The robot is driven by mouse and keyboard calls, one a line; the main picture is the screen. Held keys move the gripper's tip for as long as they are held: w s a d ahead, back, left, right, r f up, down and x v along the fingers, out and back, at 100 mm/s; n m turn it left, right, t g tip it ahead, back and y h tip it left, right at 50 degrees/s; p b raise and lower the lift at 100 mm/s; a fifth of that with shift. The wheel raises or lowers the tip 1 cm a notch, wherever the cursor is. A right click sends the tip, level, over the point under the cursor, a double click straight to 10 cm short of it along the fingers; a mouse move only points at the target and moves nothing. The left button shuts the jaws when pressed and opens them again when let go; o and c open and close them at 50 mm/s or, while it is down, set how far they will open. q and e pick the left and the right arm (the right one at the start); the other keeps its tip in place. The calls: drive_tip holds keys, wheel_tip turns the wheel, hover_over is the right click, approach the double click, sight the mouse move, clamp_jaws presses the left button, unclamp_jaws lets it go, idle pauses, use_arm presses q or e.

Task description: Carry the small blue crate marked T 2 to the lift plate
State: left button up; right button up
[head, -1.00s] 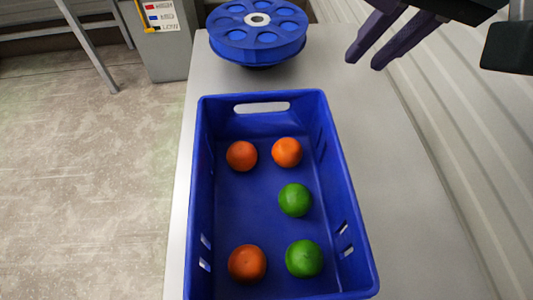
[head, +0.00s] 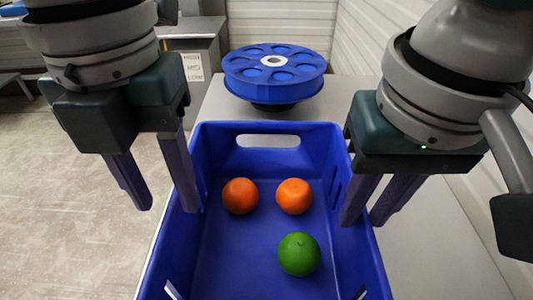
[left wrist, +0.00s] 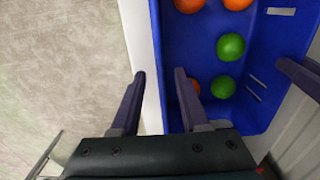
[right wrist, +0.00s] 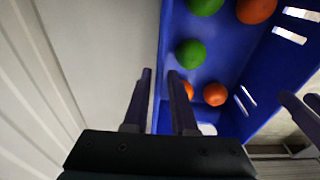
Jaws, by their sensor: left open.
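A blue crate (head: 265,235) with slotted walls stands on the grey table, holding oranges (head: 240,196) and green fruits (head: 299,254). Its front end is cut off in the head view, and I see no T 2 mark. My left gripper (head: 168,208) is open at the crate's left wall. In the left wrist view its fingers (left wrist: 160,72) stand either side of that wall's rim. My right gripper (head: 361,222) is open at the right wall. In the right wrist view its fingers (right wrist: 160,72) also stand either side of the rim. I cannot tell whether any finger touches. No lift plate is identifiable.
A blue round wheel-like disc (head: 274,74) on a dark base stands just behind the crate. A grey cabinet (head: 196,55) with labels stands behind on the left. A ribbed pale wall (head: 440,210) runs along the right side. The floor at left is open.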

sight(180, 231)
use_arm(q)
wheel_tip(180, 231, down, 8)
drive_tip(key=shift+r, duration=0.25)
use_arm(e)
drive_tip(key=f, duration=0.7)
drive_tip(key=shift+w+f, duration=0.25)
drive_tip(key=shift+w, duration=0.15)
use_arm(q)
drive_tip(key=c, duration=0.4)
use_arm(e)
clamp_jaws()
use_arm(q)
clamp_jaws()
use_arm(e)
drive_tip(key=shift+r, duration=0.1)
